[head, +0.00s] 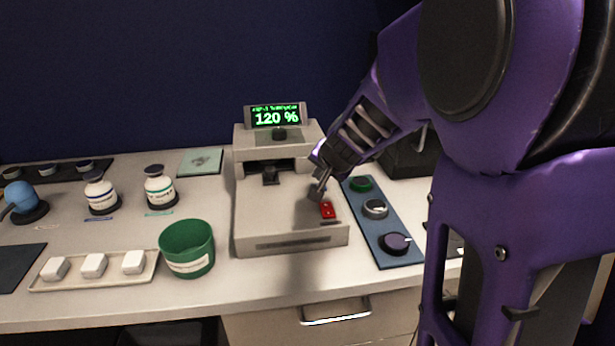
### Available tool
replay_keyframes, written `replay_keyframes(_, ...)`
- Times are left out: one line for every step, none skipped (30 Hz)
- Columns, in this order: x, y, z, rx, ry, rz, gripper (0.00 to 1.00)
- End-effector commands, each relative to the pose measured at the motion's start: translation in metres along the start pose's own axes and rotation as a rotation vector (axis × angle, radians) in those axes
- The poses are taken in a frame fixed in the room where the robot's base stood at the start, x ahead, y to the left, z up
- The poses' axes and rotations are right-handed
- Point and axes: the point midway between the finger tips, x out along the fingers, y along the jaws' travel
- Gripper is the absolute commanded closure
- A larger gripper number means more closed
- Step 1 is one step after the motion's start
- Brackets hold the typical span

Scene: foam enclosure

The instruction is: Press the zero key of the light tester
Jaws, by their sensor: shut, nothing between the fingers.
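The light tester (258,222) is a beige machine standing in the middle of the bench. Its display (275,116) on top reads "120 %" in green. A red key (328,210) sits on the right side of its lower deck; its marking is too small to read. My gripper (316,196) is shut and empty, pointing down just behind and slightly left of the red key. I cannot tell whether the fingertips touch the deck or the key. My purple arm reaches in from the right and hides part of the tester's right side.
A blue panel with a green button (361,184) and knobs (395,243) lies right of the tester. A green cup (187,248) stands close on its left. Further left are two bottles (160,188), a tray (60,285) with white blocks, and a blue object (22,200).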

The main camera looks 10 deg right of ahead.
Motion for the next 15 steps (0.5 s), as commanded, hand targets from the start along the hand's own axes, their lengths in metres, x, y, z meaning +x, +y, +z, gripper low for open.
replay_keyframes(0.0,0.0,0.0,0.0,0.0,0.0,1.0)
replay_keyframes(0.0,0.0,0.0,0.0,0.0,0.0,1.0)
replay_keyframes(0.0002,0.0001,0.0001,0.0,0.0,0.0,1.0)
replay_keyframes(0.0005,0.0004,0.0003,0.0,0.0,0.0,1.0)
replay_keyframes(0.001,0.0008,0.0007,0.0,0.0,0.0,1.0)
replay_keyframes(0.0018,0.0014,0.0013,0.0,0.0,0.0,1.0)
replay_keyframes(0.0026,0.002,0.0018,0.0,0.0,0.0,1.0)
replay_keyframes(0.0035,0.0026,0.0025,0.0,0.0,0.0,1.0)
replay_keyframes(0.0046,0.0034,0.0033,0.0,0.0,0.0,1.0)
replay_keyframes(0.0054,0.0039,0.0039,0.0,0.0,0.0,1.0)
replay_keyframes(0.006,0.0043,0.0044,-0.001,0.0,0.0,1.0)
replay_keyframes(0.0065,0.0046,0.0048,-0.001,0.0,0.0,1.0)
replay_keyframes(0.0066,0.0046,0.0049,-0.001,0.0,0.0,1.0)
replay_keyframes(0.0065,0.0045,0.0049,-0.001,0.0,0.0,1.0)
replay_keyframes(0.0061,0.0042,0.0046,-0.001,0.0,-0.001,1.0)
